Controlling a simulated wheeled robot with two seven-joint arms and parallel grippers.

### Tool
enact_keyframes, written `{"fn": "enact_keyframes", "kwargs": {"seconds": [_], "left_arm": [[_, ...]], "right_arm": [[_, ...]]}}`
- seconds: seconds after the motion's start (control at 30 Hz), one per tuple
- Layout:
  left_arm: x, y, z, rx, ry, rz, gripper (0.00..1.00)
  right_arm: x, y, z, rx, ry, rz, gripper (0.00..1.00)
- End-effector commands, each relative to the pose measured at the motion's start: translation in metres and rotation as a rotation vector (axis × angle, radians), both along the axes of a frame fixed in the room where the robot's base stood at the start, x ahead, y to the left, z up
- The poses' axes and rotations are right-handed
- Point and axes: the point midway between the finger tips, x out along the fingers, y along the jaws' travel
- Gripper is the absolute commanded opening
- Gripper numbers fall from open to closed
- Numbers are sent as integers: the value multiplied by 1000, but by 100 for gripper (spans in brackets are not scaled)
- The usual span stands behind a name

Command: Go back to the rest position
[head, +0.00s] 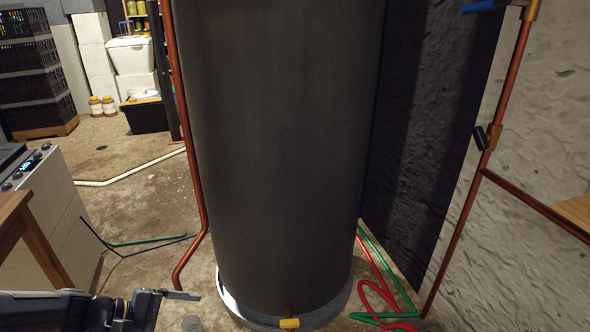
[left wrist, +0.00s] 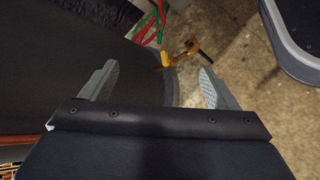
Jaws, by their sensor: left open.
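My left gripper (left wrist: 155,84) is open and empty in the left wrist view, its two grey fingers spread wide apart. Behind them are the dark tank and the concrete floor. In the head view the left gripper (head: 185,295) reaches in from the lower left, low in front of the tank's left side. Its finger detail is small there. My right gripper is in neither view.
A tall dark cylindrical tank (head: 280,150) fills the middle, standing on a pale round base (head: 335,308). Copper pipes (head: 190,150) run beside it. A wooden table edge (head: 15,215) and a pale appliance (head: 50,205) stand at left. Red and green hoses (head: 385,290) lie right.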

Motion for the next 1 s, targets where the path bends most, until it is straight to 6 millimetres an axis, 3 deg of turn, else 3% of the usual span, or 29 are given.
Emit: {"fn": "enact_keyframes", "kwargs": {"seconds": [0.03, 0.13, 0.3, 0.4, 0.77, 0.8, 1.0], "left_arm": [[-16, -13, 21, 84, -57, -79, 82], [-48, -30, 46, 247, -150, -215, 82], [-97, -43, 68, 500, -309, -381, 82], [-115, -44, 73, 612, -386, -436, 82], [-153, -37, 78, 908, -610, -529, 82], [-153, -37, 95, 906, -604, -529, 82], [-152, -37, 138, 901, -597, -529, 82]], "right_arm": [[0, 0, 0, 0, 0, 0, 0], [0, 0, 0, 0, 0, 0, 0], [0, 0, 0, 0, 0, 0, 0], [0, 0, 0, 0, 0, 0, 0], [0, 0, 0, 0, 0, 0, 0], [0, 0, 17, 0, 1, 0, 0], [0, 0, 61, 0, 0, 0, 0]]}}
